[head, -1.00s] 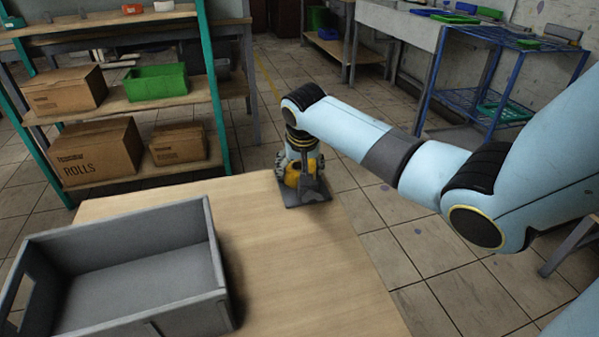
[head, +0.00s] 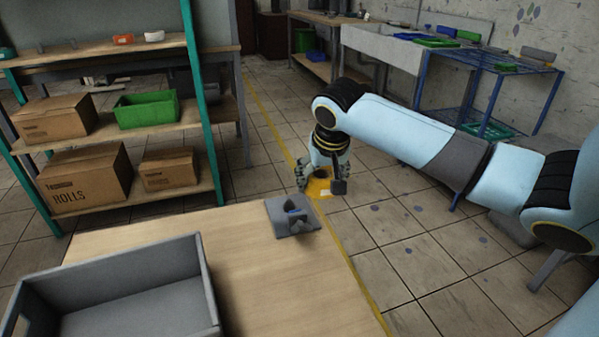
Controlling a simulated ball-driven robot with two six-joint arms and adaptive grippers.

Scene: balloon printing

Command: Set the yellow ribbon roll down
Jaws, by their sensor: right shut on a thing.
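My right gripper (head: 319,183) is shut on the yellow ribbon roll (head: 319,191). It holds the roll just past the far right corner of the wooden table (head: 277,282), to the right of a small grey stand. The gripper fingers hide part of the roll. My left gripper is out of view.
A large open grey bin (head: 207,280) takes up the table's left side. Bare table top lies between bin and stand. Shelves with brown boxes (head: 88,178) and a green bin (head: 146,107) stand behind. A blue rack (head: 497,92) stands at the back right.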

